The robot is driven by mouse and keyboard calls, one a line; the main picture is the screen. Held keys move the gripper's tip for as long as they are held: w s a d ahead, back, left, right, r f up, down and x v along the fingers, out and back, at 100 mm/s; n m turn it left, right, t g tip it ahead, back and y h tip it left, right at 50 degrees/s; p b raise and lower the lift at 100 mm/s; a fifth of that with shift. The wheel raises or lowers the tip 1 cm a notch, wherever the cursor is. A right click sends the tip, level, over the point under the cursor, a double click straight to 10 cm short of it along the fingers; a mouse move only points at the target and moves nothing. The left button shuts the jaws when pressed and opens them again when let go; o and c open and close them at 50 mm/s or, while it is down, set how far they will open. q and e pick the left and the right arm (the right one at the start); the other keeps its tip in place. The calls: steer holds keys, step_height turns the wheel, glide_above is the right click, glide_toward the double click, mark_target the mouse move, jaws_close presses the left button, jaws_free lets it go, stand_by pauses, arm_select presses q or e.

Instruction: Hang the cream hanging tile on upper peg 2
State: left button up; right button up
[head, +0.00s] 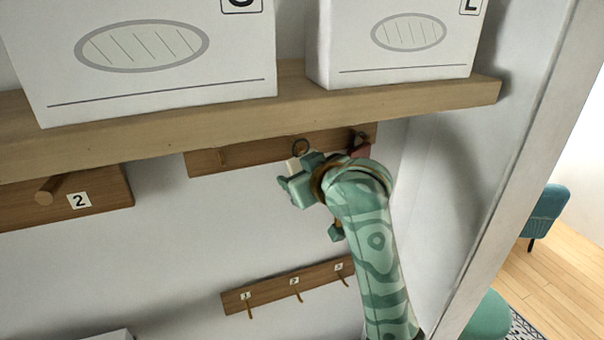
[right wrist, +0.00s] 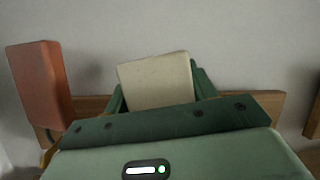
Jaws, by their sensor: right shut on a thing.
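The cream hanging tile (right wrist: 155,82) is held between the fingers of my right gripper (right wrist: 158,92). In the head view only a small pale part of the tile (head: 293,166) shows beside the gripper, with a dark ring (head: 300,146) just above it. The ring is in front of the upper peg rail (head: 255,156); I cannot tell whether it is around a peg. A peg (head: 223,157) shows on the rail's left part. No numbers show on this rail, and the shelf hides its upper part. My left gripper is not in view.
A terracotta tile (right wrist: 40,83) hangs beside my right gripper, on the rail's right end in the head view (head: 361,150). A shelf (head: 400,98) with two white boxes juts out above. A lower numbered rail (head: 290,285) and a large peg board (head: 100,195) are also on the wall.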

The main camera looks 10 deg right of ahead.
steer(key=shift+w+f, duration=0.15)
steer(key=shift+w, duration=0.2)
stand_by(0.8)
steer(key=shift+w+a+f, duration=0.1)
steer(key=shift+w+f, duration=0.15)
steer(key=shift+w, duration=0.05)
stand_by(0.7)
steer(key=o, duration=1.1)
steer(key=shift+o, duration=0.2)
steer(key=shift+a, duration=0.1)
